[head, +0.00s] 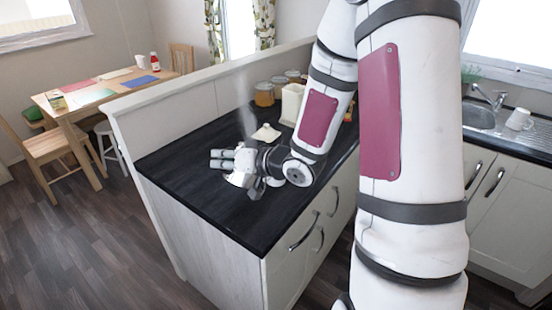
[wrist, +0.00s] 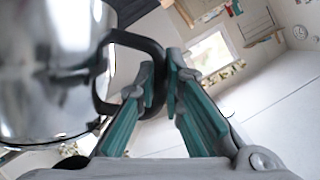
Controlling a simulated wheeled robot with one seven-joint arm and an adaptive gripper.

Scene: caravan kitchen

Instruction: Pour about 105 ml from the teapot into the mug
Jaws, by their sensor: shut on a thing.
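The teapot (wrist: 45,70) fills the left of the wrist view as a large shiny metal body with a black loop handle (wrist: 130,38). My gripper (wrist: 168,85) is shut on that handle, with its teal finger pads on either side of it. In the head view my gripper (head: 228,160) is low over the dark worktop, near its left part. A small pale, shiny patch shows under the gripper there; I cannot tell whether it is the teapot. A white mug (head: 519,119) stands by the sink at the right; I cannot tell whether it is the task's mug. No liquid shows.
Several jars (head: 264,95) and a cream container (head: 292,104) stand at the back, by the low partition. The worktop's front is clear. A dining table (head: 108,88) is beyond.

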